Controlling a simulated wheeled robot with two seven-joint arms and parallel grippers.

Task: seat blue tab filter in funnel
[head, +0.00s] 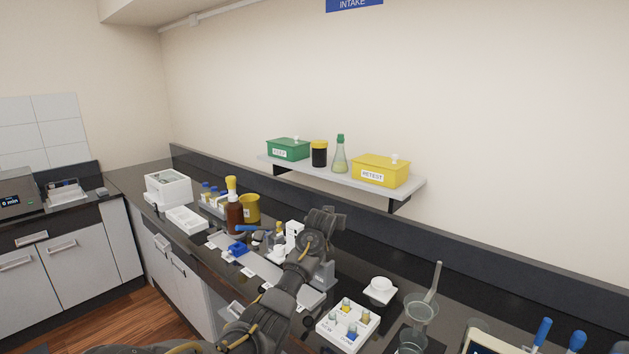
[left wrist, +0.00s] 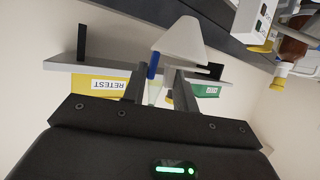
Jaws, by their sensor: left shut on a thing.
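A white cone-shaped filter (left wrist: 182,42) shows in the left wrist view, with a blue tab (left wrist: 153,65) at its side. My left gripper (left wrist: 160,78) is shut on it and holds it in the air, in front of the wall shelf. In the head view my left arm hides the gripper and the filter. The clear funnel (head: 422,307) is at the lower right of the head view, apart from the filter, with a rod leaning up out of it. A clear beaker (head: 411,342) stands nearby, partly cut off. My right gripper is not in view.
The wall shelf (head: 340,177) carries a green box, a black jar, a flask and a yellow box (head: 381,171). A white tray (head: 347,325) of small capped bottles and a white round dish (head: 380,287) stand left of the funnel. Blue-handled tools (head: 543,331) stand at right.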

